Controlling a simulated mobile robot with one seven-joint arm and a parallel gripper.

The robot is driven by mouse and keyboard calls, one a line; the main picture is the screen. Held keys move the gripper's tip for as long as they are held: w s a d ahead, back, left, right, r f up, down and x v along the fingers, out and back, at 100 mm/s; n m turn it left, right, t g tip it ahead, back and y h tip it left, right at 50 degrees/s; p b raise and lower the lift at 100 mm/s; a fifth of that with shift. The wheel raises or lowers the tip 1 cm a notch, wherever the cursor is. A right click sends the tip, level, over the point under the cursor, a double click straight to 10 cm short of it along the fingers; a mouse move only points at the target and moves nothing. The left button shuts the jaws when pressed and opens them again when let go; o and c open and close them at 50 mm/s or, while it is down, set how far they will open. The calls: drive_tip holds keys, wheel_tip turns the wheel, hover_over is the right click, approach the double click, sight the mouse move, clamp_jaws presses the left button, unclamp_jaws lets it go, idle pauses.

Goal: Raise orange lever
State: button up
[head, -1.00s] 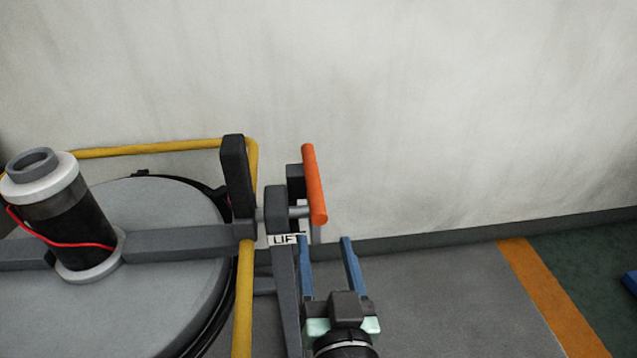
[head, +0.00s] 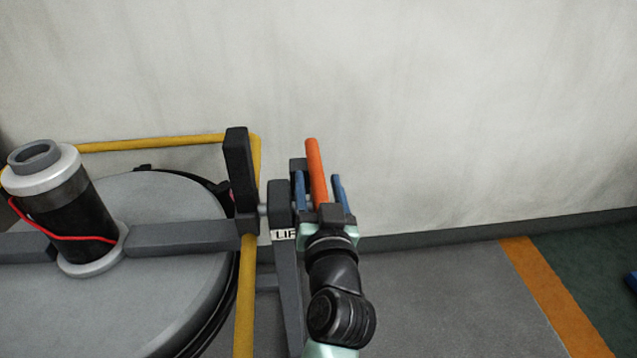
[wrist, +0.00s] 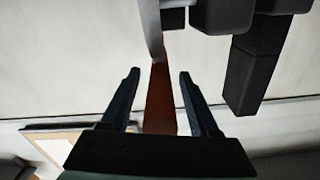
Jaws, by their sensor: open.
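The orange lever (head: 316,168) stands nearly upright beside the dark bracket marked LIFT in the head view. My gripper (head: 319,177) is open, with one blue finger on each side of the lever. In the wrist view the lever (wrist: 161,100) runs between the two open fingers of my gripper (wrist: 159,75), with a visible gap on both sides. The lever's lower part is hidden behind my gripper in the head view. I cannot tell whether the palm touches it.
The LIFT bracket (head: 279,200) stands close on the left of my gripper. A yellow rail (head: 244,300) and a round grey tank lid (head: 160,290) lie further left. The wall (head: 480,110) is behind. The floor on the right (head: 440,290) is clear.

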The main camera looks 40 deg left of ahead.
clamp_jaws()
idle(0.3)
idle(1.1)
